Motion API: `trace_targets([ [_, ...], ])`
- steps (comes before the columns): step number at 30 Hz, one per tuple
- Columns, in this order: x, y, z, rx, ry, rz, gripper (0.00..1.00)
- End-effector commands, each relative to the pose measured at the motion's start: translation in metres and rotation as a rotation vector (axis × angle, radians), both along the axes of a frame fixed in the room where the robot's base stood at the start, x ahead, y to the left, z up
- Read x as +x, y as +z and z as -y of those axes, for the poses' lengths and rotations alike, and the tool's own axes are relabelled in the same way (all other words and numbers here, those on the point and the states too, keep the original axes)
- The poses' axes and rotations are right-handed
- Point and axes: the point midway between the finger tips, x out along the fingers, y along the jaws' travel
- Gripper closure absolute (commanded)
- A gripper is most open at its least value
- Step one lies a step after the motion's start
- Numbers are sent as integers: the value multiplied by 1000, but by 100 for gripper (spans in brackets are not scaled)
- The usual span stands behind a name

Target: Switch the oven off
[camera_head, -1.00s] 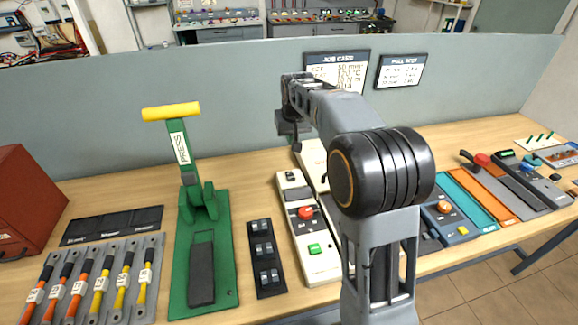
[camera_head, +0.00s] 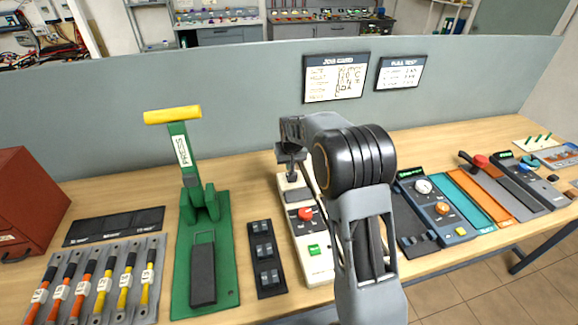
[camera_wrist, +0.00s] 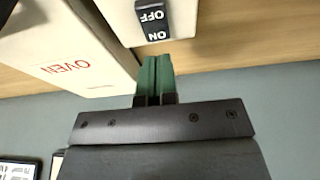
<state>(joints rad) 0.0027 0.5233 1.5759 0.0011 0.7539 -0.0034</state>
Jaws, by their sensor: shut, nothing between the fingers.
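The rocker switch (camera_wrist: 152,18), dark and marked ON and OFF, sits on a white panel (camera_wrist: 183,30) at the top of the wrist view. Which side is pressed in I cannot tell. The white oven box (camera_wrist: 65,60), lettered OVEN in red, stands to the left there. My gripper (camera_wrist: 155,82) is shut and empty, its green fingertips close to the ON end of the switch; contact is unclear. In the head view my gripper (camera_head: 291,172) is over the far end of the white panel (camera_head: 320,268). My arm hides most of the oven there.
A red button (camera_head: 305,213) and a green button (camera_head: 314,249) are on the same panel. A black strip of switches (camera_head: 265,258) and a green lever press (camera_head: 222,205) stand to the left. A blue control box (camera_head: 440,215) is to the right. A grey partition (camera_head: 220,95) rises behind.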

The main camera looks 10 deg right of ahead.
Motion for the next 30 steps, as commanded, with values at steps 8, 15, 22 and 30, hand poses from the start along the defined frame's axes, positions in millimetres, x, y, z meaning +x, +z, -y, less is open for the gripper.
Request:
trace_targets([
  [8,0,-16,0,0,0,-1,100],
  [15,0,-18,0,0,0,0,100],
  [22,2,-19,0,0,0,-39,100],
  [30,2,-23,0,0,0,-59,100],
])
